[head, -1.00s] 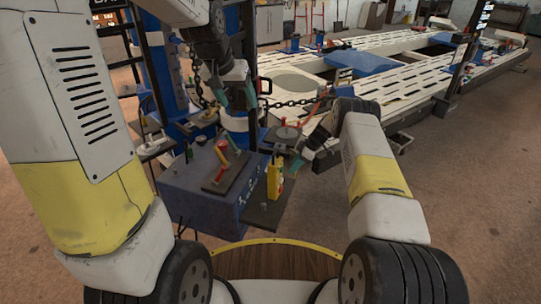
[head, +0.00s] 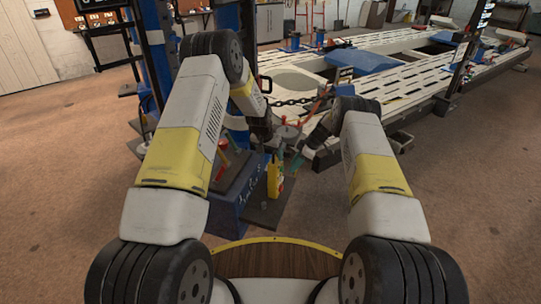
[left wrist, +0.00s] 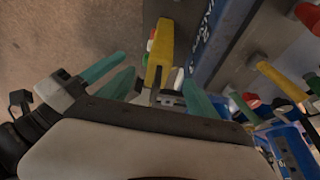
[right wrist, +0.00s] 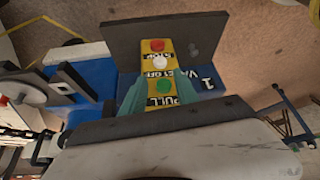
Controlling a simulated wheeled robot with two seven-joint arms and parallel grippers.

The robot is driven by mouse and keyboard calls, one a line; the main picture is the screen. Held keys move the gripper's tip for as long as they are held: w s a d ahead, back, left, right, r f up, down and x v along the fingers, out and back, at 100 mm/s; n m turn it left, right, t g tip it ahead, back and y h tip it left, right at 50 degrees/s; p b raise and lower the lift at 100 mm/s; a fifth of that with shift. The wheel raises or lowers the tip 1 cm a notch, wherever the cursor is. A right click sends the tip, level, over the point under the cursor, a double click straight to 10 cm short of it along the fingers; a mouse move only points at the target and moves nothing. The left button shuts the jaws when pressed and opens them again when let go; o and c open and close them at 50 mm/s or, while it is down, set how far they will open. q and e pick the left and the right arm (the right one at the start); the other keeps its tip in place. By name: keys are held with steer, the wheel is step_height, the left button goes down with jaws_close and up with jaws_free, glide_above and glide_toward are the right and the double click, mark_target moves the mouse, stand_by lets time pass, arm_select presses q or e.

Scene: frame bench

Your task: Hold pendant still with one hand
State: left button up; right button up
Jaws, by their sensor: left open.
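The pendant (head: 275,179) is a yellow box with red, white and green buttons, standing upright at the edge of the blue cabinet. In the right wrist view its buttoned face (right wrist: 159,62) shows between my right gripper's (right wrist: 163,93) spread teal fingers. In the head view my right gripper (head: 297,158) is just right of it, seemingly apart from it. My left gripper (left wrist: 158,92) is open, above the pendant. In the left wrist view the yellow pendant (left wrist: 159,50) lies ahead between its fingertips. In the head view my left gripper (head: 268,145) is partly hidden by its own arm.
The blue cabinet (head: 228,208) stands beneath, with a dark plate (head: 262,216) beside the pendant. A chain (head: 292,101) runs behind to a white slotted bench (head: 395,73). Blue posts (head: 160,60) rise at the left.

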mark_target(273, 162)
arm_select(q)
steer(key=x, duration=0.8)
steer(key=shift+f, duration=0.2)
steer(key=shift+c, duration=0.4)
jaws_close()
